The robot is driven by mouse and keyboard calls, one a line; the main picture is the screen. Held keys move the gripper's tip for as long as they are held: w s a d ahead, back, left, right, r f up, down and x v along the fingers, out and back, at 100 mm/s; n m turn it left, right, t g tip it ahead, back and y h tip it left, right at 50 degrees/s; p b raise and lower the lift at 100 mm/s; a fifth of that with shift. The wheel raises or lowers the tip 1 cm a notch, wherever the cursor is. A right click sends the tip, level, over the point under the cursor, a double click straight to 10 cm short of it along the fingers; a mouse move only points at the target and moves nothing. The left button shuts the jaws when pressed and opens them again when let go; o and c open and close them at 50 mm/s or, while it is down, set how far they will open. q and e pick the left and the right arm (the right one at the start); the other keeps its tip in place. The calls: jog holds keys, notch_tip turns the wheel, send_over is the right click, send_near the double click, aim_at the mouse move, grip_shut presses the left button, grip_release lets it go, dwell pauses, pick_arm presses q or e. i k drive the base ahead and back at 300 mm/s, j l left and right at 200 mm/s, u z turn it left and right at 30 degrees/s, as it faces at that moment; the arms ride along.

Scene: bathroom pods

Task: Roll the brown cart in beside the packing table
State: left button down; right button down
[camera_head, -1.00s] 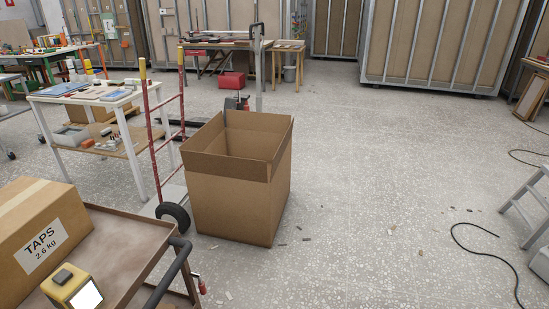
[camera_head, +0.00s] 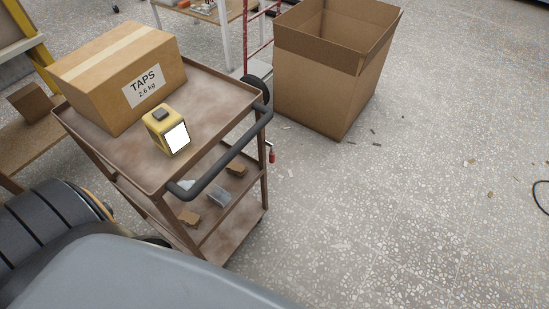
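The brown cart (camera_head: 225,108) stands at left centre in the head view, with a brown top tray and a lower shelf. Its dark push handle (camera_head: 228,158) points right, towards the lower right of the picture. A closed cardboard box labelled TAPS (camera_head: 95,82) and a yellow device with a white screen (camera_head: 166,131) sit on the top tray. A wooden-topped bench (camera_head: 45,150) with a yellow post is partly in view at the left edge, close beside the cart; I cannot tell whether it is the packing table. Neither of my grippers is in view.
A large open cardboard box (camera_head: 318,92) stands on the floor behind the cart, near a red hand truck (camera_head: 258,30). A white-legged table (camera_head: 224,38) is cut off at the top. The speckled floor at right is mostly clear, with small scraps and a cable (camera_head: 538,195).

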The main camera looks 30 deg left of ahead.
aim_at(211, 103)
jog(key=u, duration=1.5)
